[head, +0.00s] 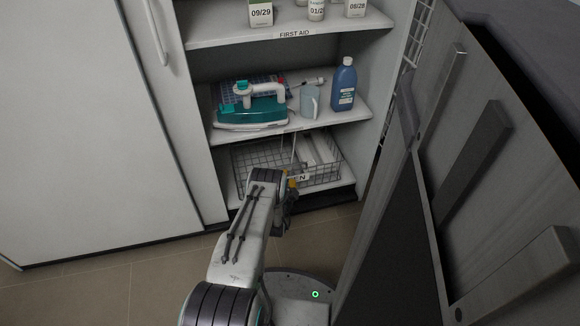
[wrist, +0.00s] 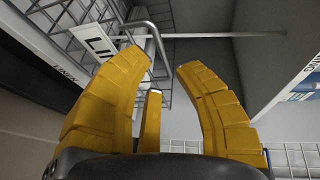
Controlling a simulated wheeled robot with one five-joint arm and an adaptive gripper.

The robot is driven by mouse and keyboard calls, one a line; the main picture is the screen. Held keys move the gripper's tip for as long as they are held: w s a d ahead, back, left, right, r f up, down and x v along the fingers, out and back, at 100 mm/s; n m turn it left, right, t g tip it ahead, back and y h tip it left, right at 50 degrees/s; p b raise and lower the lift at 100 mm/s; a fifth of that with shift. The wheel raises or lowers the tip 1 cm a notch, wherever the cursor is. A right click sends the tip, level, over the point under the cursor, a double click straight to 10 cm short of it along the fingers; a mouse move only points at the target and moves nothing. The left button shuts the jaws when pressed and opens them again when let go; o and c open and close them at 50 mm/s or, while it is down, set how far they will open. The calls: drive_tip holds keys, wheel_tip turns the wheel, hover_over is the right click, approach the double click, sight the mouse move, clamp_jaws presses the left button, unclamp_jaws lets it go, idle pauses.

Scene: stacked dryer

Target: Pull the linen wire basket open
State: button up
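The linen wire basket (head: 249,175) sits on the lowest shelf of the open cabinet, with white items inside. In the head view its label (head: 298,178) is partly hidden by my arm and reads "EN". My gripper (head: 291,184) is at the basket's front. In the wrist view my gripper (wrist: 160,66) is open, with yellow fingers spread and nothing between them. A bent metal handle (wrist: 158,48) shows just past the fingertips, close to the left finger. The basket's wires and label (wrist: 98,42) are at the upper left. I cannot tell whether a finger touches the handle.
Higher is the "FIRST AID" shelf (head: 294,34). A white door (head: 90,130) stands left. Tiled floor (head: 100,290) is clear at lower left.

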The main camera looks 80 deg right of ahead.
drive_tip(key=d+f+b, duration=0.1)
drive_tip(key=d+b, duration=0.6)
drive_tip(key=shift+s+f, duration=0.25)
drive_tip(key=shift+f, duration=0.15)
idle(0.4)
clamp_jaws()
